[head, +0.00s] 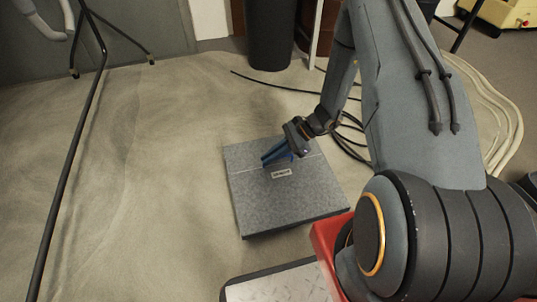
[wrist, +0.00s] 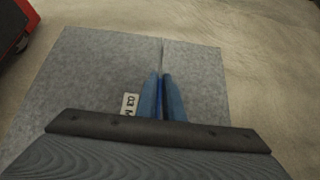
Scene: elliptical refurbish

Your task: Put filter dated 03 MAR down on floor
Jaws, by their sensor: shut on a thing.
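The filter is a flat grey square panel (head: 260,205) in the middle of the head view. It lies low at the floor; I cannot tell whether it touches it. A small white label (head: 281,173) sits on its top, and in the wrist view part of the label (wrist: 130,103) reads "03 M". My gripper (head: 277,157) is over the panel with its blue fingers pointing down. In the wrist view the fingers (wrist: 163,95) are close together at a thin ridge or seam of the panel (wrist: 80,70), shut on it. The fingertips' grip itself is partly hidden.
Bare beige floor (head: 130,170) lies open left of the panel. A red box edge (head: 325,240) and a light metal plate (head: 280,285) are near the front. Black cables (head: 350,140) lie to the right. A dark bin (head: 270,35) stands behind. A thin black pole (head: 75,150) is at left.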

